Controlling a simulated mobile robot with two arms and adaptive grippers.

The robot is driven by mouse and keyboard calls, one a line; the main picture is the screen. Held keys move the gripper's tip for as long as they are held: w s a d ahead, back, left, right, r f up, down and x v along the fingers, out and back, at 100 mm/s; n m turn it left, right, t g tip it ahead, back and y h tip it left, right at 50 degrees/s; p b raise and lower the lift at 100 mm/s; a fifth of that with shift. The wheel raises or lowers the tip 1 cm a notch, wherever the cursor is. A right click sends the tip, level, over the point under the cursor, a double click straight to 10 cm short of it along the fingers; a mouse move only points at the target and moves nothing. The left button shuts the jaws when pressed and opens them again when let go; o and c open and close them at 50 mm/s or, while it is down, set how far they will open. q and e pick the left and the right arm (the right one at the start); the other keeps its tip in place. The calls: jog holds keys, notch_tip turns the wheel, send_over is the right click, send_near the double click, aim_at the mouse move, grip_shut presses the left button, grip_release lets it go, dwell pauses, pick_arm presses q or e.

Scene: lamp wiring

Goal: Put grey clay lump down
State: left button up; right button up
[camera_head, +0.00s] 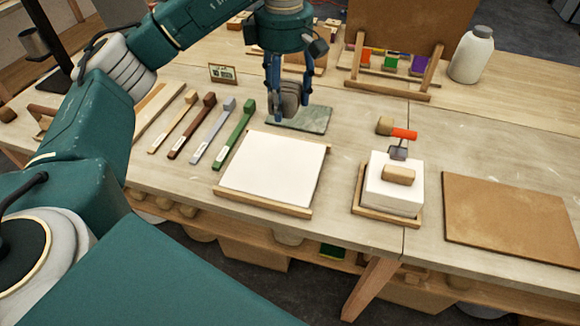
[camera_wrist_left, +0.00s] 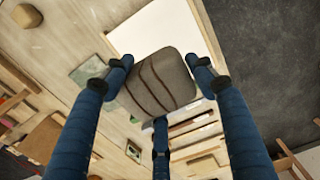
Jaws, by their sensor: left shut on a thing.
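The grey clay lump (camera_head: 290,97) is a rounded block, held between the blue fingers of my left gripper (camera_head: 284,104) in the head view. In the left wrist view the lump (camera_wrist_left: 163,82) shows dark stripes and sits between the fingers of my left gripper (camera_wrist_left: 160,85), which is shut on it. A flat grey-green slab (camera_head: 314,121) lies on the table behind and partly under the lump in the head view. The slab (camera_wrist_left: 88,71) is also partly visible in the left wrist view. I cannot tell whether the lump touches it. My right gripper is not in view.
A white board (camera_head: 272,172) in a wooden frame lies in front. Several coloured sticks lie to the left, including a green one (camera_head: 234,134). A white block (camera_head: 394,186) stands on a wooden tray to the right. A small card (camera_head: 222,73) stands behind the sticks.

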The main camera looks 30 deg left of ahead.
pick_arm(q)
send_over(285, 168)
notch_tip(285, 168, down, 6)
notch_tip(285, 168, down, 8)
jog(key=shift+f+p, duration=0.1)
jog(key=shift+p, duration=0.75)
jog(key=shift+f, duration=0.7)
notch_tip(285, 168, down, 4)
jog(key=shift+r+p, duration=0.1)
jog(key=shift+p, duration=0.55)
jog(key=shift+f, duration=0.25)
jog(key=o, duration=1.8)
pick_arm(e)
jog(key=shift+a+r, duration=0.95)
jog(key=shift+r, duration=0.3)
